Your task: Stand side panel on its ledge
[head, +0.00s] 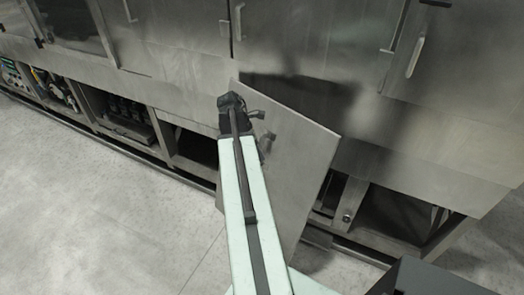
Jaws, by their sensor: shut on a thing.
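The side panel (300,165) is a flat grey metal sheet. It stands tilted in the head view, in front of the lower part of the washer (170,40). My gripper (250,112) is at the panel's upper left and is shut on the panel, though my arm hides much of the grip. My arm also covers part of the panel's left side. The ledge (352,246) runs low along the washer's base. The panel's lower end is partly hidden behind my arm, so I cannot tell whether it touches the ledge.
Open bays with machinery (127,115) lie along the washer's base to the left. Another open bay (395,215) is right of the panel. Door handles (415,57) stick out above. The pale floor (90,215) at left is clear.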

